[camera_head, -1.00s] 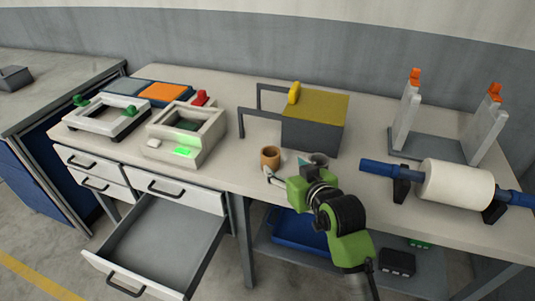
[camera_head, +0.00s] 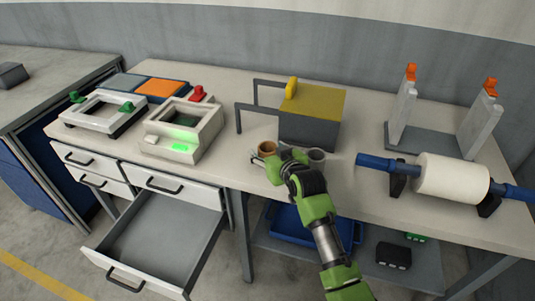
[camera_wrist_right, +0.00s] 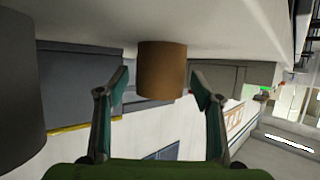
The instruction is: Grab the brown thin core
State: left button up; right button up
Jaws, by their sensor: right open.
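The brown thin core (camera_head: 267,147) stands upright on the table in front of the grey box with the yellow top. In the right wrist view the brown core (camera_wrist_right: 162,70) appears upside down, between the two fingertips. My right gripper (camera_head: 272,160) is open at the near side of the core, and its fingers (camera_wrist_right: 160,85) do not visibly touch it. In the head view the gripper hides part of the core's lower side. My left gripper is out of view.
A grey core (camera_head: 316,155) stands just right of the brown one and looms dark at the left of the wrist view (camera_wrist_right: 20,80). The grey box (camera_head: 308,132) with its bracket arms is behind. A white roll (camera_head: 452,178) on a blue shaft lies right. An open drawer (camera_head: 165,235) juts out front left.

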jog(key=shift+w+a, duration=0.1)
jog(key=shift+w, duration=0.1)
jog(key=shift+f, duration=0.1)
jog(key=shift+c, duration=0.2)
jog(key=c, duration=1.1)
